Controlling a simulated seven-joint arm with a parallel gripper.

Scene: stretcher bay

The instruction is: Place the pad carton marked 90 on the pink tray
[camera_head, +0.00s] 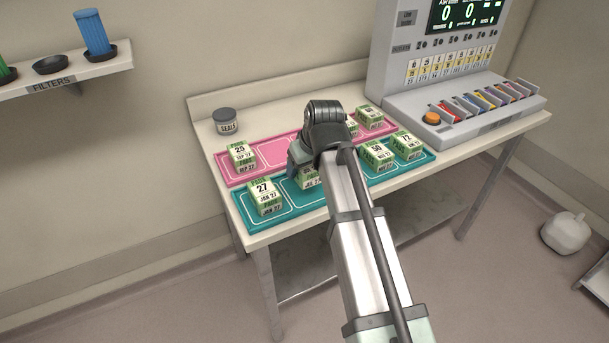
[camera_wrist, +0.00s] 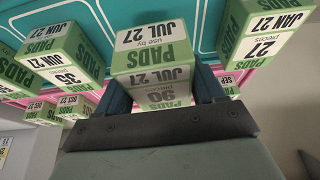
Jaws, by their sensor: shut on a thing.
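My gripper (camera_wrist: 165,100) is shut on a green and white pad carton (camera_wrist: 160,68), seen upside down in the wrist view. It bears JUL 27 and a number that seems to be 90. In the head view this carton (camera_head: 309,178) is partly hidden by my arm, at the teal tray (camera_head: 285,222); I cannot tell whether it touches the tray. The pink tray (camera_head: 283,150) lies just behind the teal one. It holds a carton marked 25 (camera_head: 241,156) at its left and more cartons at its right, with bare room between.
On the teal tray stand cartons marked 27 (camera_head: 265,197), 36 (camera_head: 376,154) and 72 (camera_head: 407,146), flanking the held one. A dark-lidded jar (camera_head: 225,121) stands behind the pink tray. A large machine (camera_head: 430,70) fills the table's right end.

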